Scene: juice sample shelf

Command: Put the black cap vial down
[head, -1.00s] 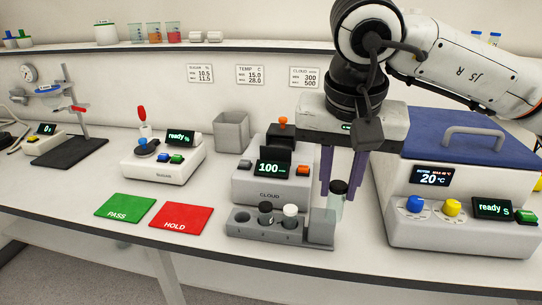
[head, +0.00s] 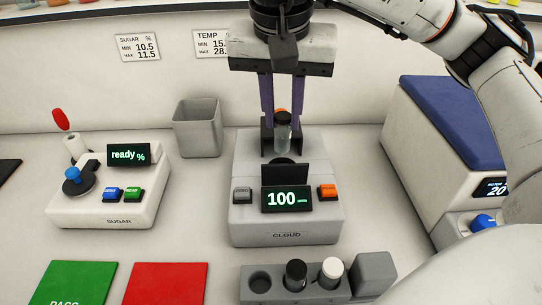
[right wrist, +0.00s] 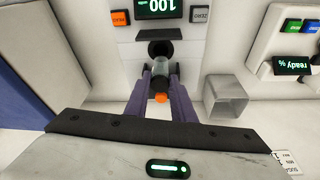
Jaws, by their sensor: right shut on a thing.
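My left gripper is not in view.
A grey rack (head: 248,297) in front holds another black cap vial (head: 295,275) and a white cap vial (head: 331,272); its left hole is empty. A grey bin (head: 197,127) and the SUGAR meter (head: 118,210) stand left. A blue-lidded unit (head: 450,115) stands right.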

